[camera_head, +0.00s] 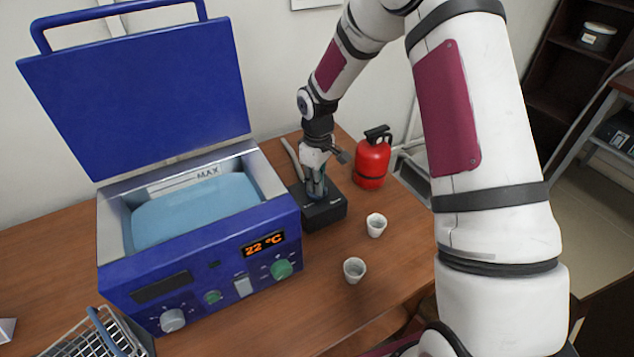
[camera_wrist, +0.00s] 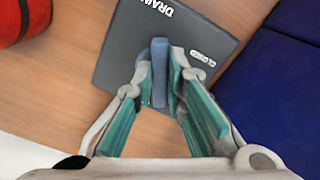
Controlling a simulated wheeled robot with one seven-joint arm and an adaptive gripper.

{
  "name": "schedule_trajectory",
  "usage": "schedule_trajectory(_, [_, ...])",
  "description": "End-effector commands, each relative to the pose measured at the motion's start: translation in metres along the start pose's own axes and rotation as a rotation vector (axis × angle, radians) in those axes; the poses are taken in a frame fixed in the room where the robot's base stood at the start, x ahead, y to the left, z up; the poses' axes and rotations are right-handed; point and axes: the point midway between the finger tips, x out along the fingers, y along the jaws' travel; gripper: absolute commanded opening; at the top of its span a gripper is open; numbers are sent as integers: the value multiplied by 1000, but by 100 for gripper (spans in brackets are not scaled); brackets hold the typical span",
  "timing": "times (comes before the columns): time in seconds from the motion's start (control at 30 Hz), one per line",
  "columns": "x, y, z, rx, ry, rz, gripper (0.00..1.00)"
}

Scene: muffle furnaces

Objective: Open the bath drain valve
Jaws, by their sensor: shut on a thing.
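The drain valve is a dark box (camera_head: 325,213) on the table, at the right side of the blue bath (camera_head: 215,285). In the wrist view its top (camera_wrist: 120,65) reads "DRAIN" and, nearer the bath, "CLOSED". A blue handle (camera_wrist: 159,58) stands on that top. My gripper (camera_head: 316,188) points down over the box, and its fingers are shut on the handle, one on each side. The handle is mostly hidden by the fingers in the head view. The bath's lid (camera_head: 140,95) is up, and light-blue water (camera_head: 195,210) lies below the MAX mark.
A red canister (camera_head: 372,163) stands just right of the valve box. Two small white cups (camera_head: 376,225) (camera_head: 354,269) stand in front of it. The bath's display (camera_head: 263,245) reads 22 °C. A wire basket (camera_head: 95,340) is at the lower left. A grey hose (camera_head: 291,160) lies behind the box.

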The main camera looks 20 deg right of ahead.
Motion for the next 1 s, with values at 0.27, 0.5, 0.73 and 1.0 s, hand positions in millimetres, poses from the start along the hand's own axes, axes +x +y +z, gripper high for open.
schedule_trajectory(0.27, [0, -1, -2, 238, 2, 1, 0])
schedule_trajectory(0.5, [0, -2, -2, 391, 3, 1, 0])
schedule_trajectory(0.73, [0, -1, -2, 474, 3, 1, 0])
schedule_trajectory(1.0, [0, -2, -2, 503, 3, 0, 0])
